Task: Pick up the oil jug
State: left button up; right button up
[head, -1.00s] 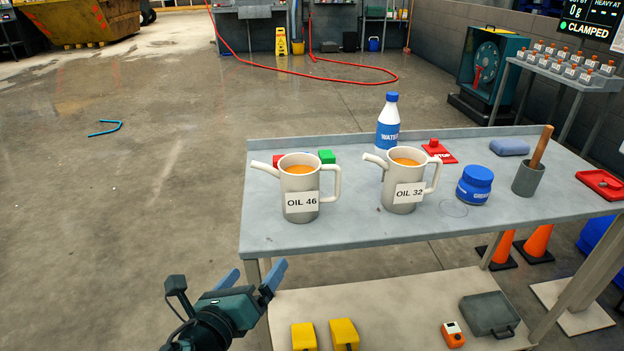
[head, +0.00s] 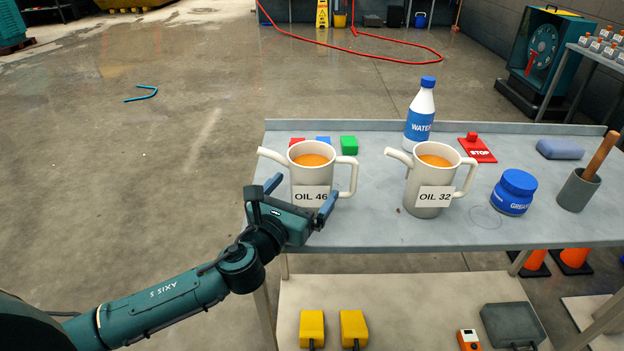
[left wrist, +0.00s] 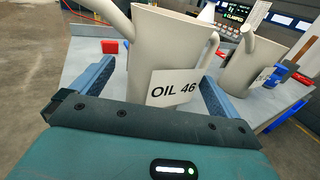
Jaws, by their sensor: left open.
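The jug labelled OIL 46 (head: 312,178) stands upright at the left of the table, with orange oil inside. My left gripper (head: 302,200) is open in front of it, its fingers spread to either side of the jug's lower body. In the left wrist view the OIL 46 jug (left wrist: 158,62) rises between the two blue fingers (left wrist: 152,92); I cannot tell whether they touch it. A second jug labelled OIL 32 (head: 430,178) stands upright to its right, apart from it, and also shows in the left wrist view (left wrist: 247,62). My right gripper is not in view.
Behind the jugs are a water bottle (head: 420,113), small coloured blocks (head: 348,145) and a red STOP button (head: 477,149). A blue grease jar (head: 514,191) and a mortar with pestle (head: 577,190) stand right on the grey table (head: 390,232). Yellow objects (head: 353,328) lie on the lower shelf.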

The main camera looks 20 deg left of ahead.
pick_arm(q)
jog(key=w, duration=0.3)
jog(key=w+d, duration=0.1)
jog(key=shift+w+f, duration=0.15)
jog(key=shift+w, duration=0.25)
jog(key=shift+a, duration=0.1)
jog(key=c, duration=1.3)
